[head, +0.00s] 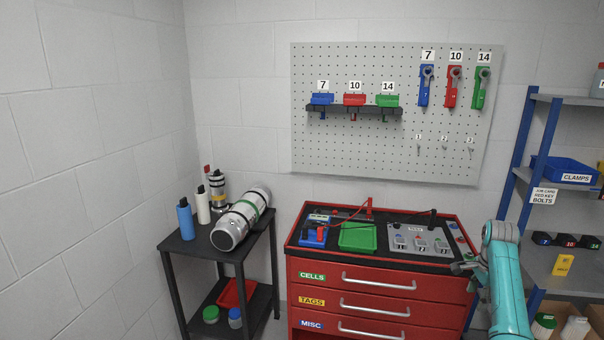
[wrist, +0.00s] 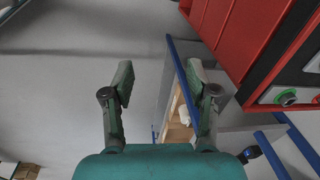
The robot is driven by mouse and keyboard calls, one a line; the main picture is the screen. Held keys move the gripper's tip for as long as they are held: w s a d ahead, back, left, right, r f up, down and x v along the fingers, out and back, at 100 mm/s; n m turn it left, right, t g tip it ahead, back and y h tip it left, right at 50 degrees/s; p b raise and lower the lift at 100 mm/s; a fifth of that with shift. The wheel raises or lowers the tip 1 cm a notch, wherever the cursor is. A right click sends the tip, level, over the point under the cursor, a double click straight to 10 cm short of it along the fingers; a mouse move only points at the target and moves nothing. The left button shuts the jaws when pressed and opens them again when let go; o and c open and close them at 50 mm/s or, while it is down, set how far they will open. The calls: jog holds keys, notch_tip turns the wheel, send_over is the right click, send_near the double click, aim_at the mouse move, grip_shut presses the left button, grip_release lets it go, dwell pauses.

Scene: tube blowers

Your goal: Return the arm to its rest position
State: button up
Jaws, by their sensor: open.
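My arm (head: 507,285) is teal and rises at the lower right in the head view, beside the right end of the red tool cabinet (head: 375,298). My gripper (head: 463,268) is at the cabinet's right edge in the head view, small and partly hidden by my arm. In the wrist view my gripper (wrist: 160,90) has its two fingers spread wide apart with nothing between them. Behind the fingers the wrist view shows grey floor, part of the blue-framed shelf and the red cabinet's side.
A blue-framed shelf (head: 517,165) stands close to my arm on the right. The cabinet top carries a green tray (head: 358,236) and a grey test panel (head: 418,240). A black side table (head: 262,242) with a silver cylinder (head: 240,219) stands left. A pegboard (head: 390,150) hangs behind.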

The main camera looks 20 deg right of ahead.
jog(key=s+a+f+n+t+h, duration=0.1)
jog(key=a+f+n, duration=0.2)
jog(key=a+f, duration=0.65)
jog(key=s+a+f+n+t, duration=0.1)
jog(key=a+f+n+t, duration=0.1)
jog(key=a+f, duration=0.8)
jog(key=s+a+f+n+t+h, duration=0.1)
jog(key=s+a+f+n+t, duration=0.3)
jog(key=s+a+f, duration=0.85)
jog(key=s+a+r+n+t, duration=0.1)
jog(key=s+a+r+n, duration=0.35)
jog(key=s+a, duration=0.3)
jog(key=s+a+r+n+t, duration=0.25)
jog(key=s+a+r, duration=0.25)
jog(key=s+a, duration=0.3)
jog(key=s+a+r+n+t+y, duration=0.1)
jog(key=s+a+r+n, duration=0.1)
jog(key=s+r, duration=0.6)
jog(key=s+a+r+n+t+y, duration=0.1)
jog(key=s+r+n, duration=0.3)
jog(key=r, duration=0.9)
jog(key=s+a+t, duration=0.1)
jog(key=s, duration=0.2)
jog(key=shift+s+r+y, duration=0.25)
jog(key=shift+s+y, duration=0.1)
jog(key=shift+y, duration=0.05)
